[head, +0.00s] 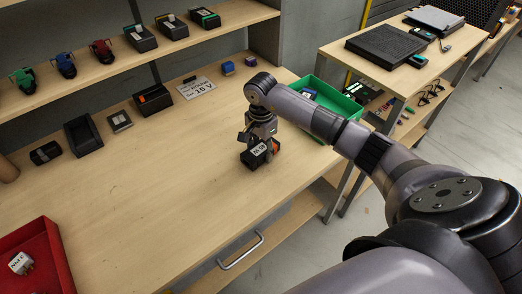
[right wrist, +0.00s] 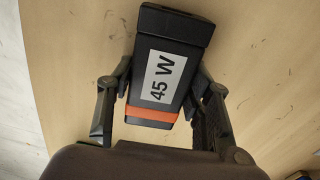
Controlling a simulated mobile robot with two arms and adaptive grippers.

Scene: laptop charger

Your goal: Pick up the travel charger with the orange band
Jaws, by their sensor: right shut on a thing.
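The travel charger with the orange band (head: 257,155) is a black block with a white label, at the right part of the workbench in the head view. In the right wrist view the charger (right wrist: 165,70) shows its "45 W" label and the orange band near its lower end. My right gripper (right wrist: 161,78) is shut on it, one finger along each long side. In the head view my right gripper (head: 260,140) comes down over the charger from above and hides part of it. I cannot tell whether the charger touches the bench. My left gripper is not in view.
Another black block with orange (head: 154,99) stands at the back of the workbench (head: 150,190), beside a "15 V" card (head: 197,87). A green tray (head: 330,98) is at the right, a red tray (head: 35,250) at the front left. The bench middle is clear.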

